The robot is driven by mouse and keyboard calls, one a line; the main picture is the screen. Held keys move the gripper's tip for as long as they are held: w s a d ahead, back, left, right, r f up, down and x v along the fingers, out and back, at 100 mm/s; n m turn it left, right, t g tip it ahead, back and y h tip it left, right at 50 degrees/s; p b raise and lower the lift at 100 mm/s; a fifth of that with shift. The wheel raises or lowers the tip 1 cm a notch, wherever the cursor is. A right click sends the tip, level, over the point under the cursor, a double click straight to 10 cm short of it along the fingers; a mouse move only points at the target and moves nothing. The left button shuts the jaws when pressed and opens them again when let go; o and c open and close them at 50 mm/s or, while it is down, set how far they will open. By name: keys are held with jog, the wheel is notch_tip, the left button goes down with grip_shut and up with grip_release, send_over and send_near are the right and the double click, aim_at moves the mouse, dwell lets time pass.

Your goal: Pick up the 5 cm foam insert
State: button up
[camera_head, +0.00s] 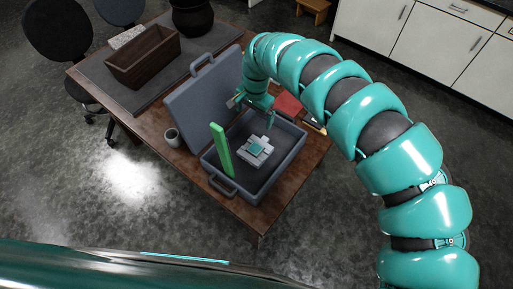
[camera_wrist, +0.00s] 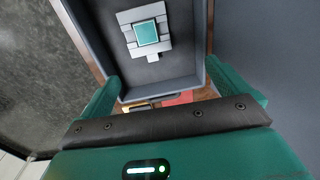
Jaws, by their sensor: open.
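An open grey case (camera_head: 291,166) stands on the wooden table. Inside it lies a stack of pale grey foam-like pieces (camera_head: 251,160) with a small teal square (camera_head: 257,148) on top. I cannot tell from size which piece is the 5 cm foam insert. In the wrist view the pale pieces (camera_wrist: 129,17) and the teal square (camera_wrist: 146,33) lie ahead, beyond the fingertips. My gripper (camera_head: 256,105) is above the case's far side, apart from the stack. In the wrist view my gripper (camera_wrist: 163,78) is open, with nothing between its fingers.
The case's raised lid (camera_head: 205,95) stands behind it. A tall green bar (camera_head: 221,150) stands upright at the case's left side. A grey mug (camera_head: 173,138) is left of it. A red flat item (camera_head: 288,105) lies behind the case. A wooden box (camera_head: 143,60) sits farther back.

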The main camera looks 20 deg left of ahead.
jog(key=d+f, duration=0.1)
jog(key=b, duration=0.6)
send_over(256, 147)
jog(key=shift+h, duration=0.3)
notch_tip(256, 147, down, 7)
jog(key=shift+w+d+f, duration=0.1)
jog(key=shift+w+f, duration=0.05)
jog(key=shift+f, duration=0.05)
jog(key=shift+d+f+p, duration=0.1)
jog(key=shift+f+p, duration=0.05)
jog(key=shift+p, duration=0.25)
jog(key=shift+f+p, duration=0.7)
jog(key=shift+f, duration=1.4)
jog(key=shift+s+a+f+p, duration=0.15)
jog(key=shift+f+p, duration=0.35)
jog(key=shift+f, duration=0.3)
jog(key=shift+s+a+f+p, duration=0.1)
jog(key=shift+f+p, duration=0.35)
jog(key=shift+f, duration=0.3)
jog(key=shift+d+f, duration=0.1)
jog(key=shift+f, duration=0.9)
jog(key=c, duration=0.6)
jog(key=shift+p, duration=0.3)
